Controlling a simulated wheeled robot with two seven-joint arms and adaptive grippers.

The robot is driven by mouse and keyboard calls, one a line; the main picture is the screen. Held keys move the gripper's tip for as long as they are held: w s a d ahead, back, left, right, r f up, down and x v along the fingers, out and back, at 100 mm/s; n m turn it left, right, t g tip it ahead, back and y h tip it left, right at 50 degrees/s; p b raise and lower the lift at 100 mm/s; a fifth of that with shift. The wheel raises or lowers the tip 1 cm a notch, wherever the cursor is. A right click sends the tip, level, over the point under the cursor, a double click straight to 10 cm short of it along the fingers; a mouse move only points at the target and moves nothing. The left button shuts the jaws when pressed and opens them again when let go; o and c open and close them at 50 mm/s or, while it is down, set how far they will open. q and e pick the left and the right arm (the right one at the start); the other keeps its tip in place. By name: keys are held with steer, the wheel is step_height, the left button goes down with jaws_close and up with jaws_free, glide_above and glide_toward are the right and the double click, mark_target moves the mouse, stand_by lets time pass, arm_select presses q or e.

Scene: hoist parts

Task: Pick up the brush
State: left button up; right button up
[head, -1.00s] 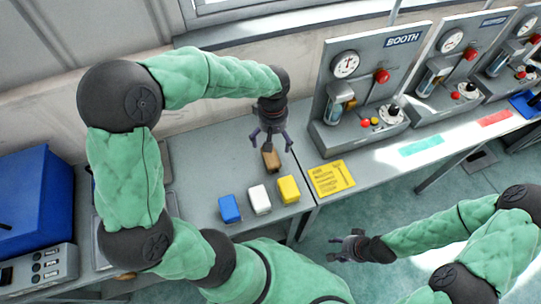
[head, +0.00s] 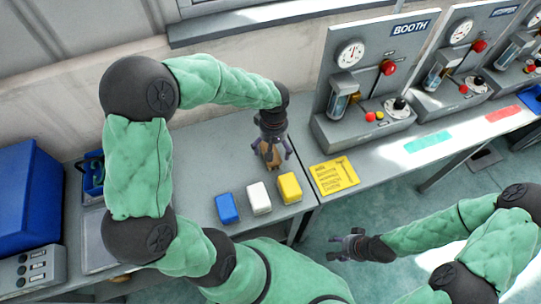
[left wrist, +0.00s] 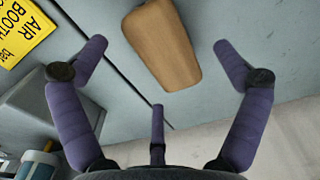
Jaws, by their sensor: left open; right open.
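The brush (head: 270,161) is a brown, wood-coloured block on the grey bench, partly hidden by my left gripper in the head view. In the left wrist view the brush (left wrist: 163,45) lies between and beyond the spread purple fingers, with no finger clearly touching it. Its bristles cannot be made out. My left gripper (head: 271,158) is open, pointing down right over the brush. My right gripper (head: 345,246) is open and empty, out past the bench's front edge above the floor.
Blue (head: 228,208), white (head: 259,198) and yellow (head: 289,188) blocks stand in front of the brush. A yellow sign (head: 334,176) lies to its right. The grey booth panel (head: 367,90) stands behind the sign. A blue case (head: 25,200) is at far left.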

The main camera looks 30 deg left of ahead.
mark_target(274, 150)
arm_select(q)
step_height(274, 150, down, 4)
steer(key=shift+d+r+b, duration=0.1)
steer(key=shift+r+b, duration=0.1)
steer(key=shift+b, duration=0.3)
steer(key=c, duration=1.3)
steer(key=shift+r, duration=0.1)
steer(key=shift+r, duration=0.55)
step_height(274, 150, up, 2)
steer(key=shift+p, duration=0.55)
steer(key=w+d+r+p, duration=0.3)
steer(key=d+r, duration=0.6)
steer(key=d, duration=0.4)
steer(key=shift+w+d+r+p, duration=0.2)
steer(key=shift+d+r+p, duration=0.2)
steer(key=shift+p, duration=0.1)
